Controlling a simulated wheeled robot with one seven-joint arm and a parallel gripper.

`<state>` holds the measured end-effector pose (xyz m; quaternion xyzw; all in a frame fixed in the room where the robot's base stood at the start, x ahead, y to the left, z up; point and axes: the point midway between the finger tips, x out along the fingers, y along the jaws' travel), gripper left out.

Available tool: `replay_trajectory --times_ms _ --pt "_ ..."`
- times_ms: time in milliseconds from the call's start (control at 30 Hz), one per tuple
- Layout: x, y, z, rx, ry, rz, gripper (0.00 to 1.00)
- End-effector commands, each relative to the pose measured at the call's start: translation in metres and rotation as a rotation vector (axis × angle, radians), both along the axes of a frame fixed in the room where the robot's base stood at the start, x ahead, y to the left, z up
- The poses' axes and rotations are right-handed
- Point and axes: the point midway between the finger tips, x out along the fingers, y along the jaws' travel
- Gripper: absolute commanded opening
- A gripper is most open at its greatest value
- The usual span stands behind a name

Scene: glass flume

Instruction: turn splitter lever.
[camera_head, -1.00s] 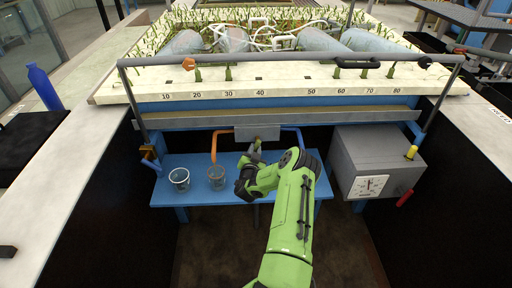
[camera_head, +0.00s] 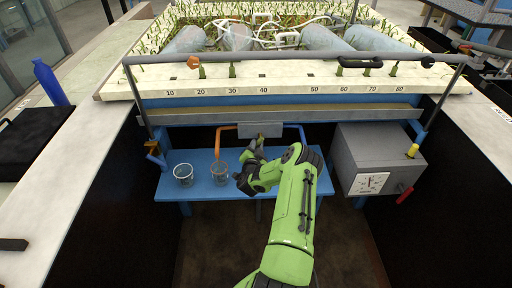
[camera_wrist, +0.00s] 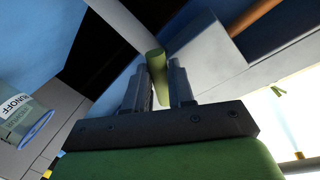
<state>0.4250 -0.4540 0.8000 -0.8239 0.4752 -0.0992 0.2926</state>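The splitter is a grey box (camera_head: 262,130) under the front edge of the flume, with an orange pipe at its left and a blue pipe at its right. Its olive-green lever (camera_wrist: 155,62) sticks out between my gripper's two dark fingers in the wrist view. My gripper (camera_wrist: 161,78) is at the lever, and its fingers stand close on both sides, with the lever filling the narrow gap. In the head view, my gripper (camera_head: 256,148) is just below the splitter box and hides part of the lever.
Two clear beakers, a left one (camera_head: 183,175) and a right one (camera_head: 220,173), stand on the blue bench (camera_head: 200,190) left of my arm. A beaker labelled RUNOFF (camera_wrist: 20,118) shows in the wrist view. A grey box with a dial (camera_head: 380,160) stands at right.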

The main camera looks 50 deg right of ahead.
Motion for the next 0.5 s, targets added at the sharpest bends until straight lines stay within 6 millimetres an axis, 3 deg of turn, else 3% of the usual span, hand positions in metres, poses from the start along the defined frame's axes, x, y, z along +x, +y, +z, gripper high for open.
replay_trajectory --times_ms 33,133,400,500 --pt "0.0001 0.0004 -0.0002 0.001 0.0 0.001 0.32" --pt "0.0002 0.0002 -0.0002 0.001 0.0 0.001 0.46" --pt "-0.0003 0.001 0.0001 0.0 0.002 0.001 0.46" --pt "-0.0048 0.0095 0.0013 0.001 0.004 0.003 0.46"
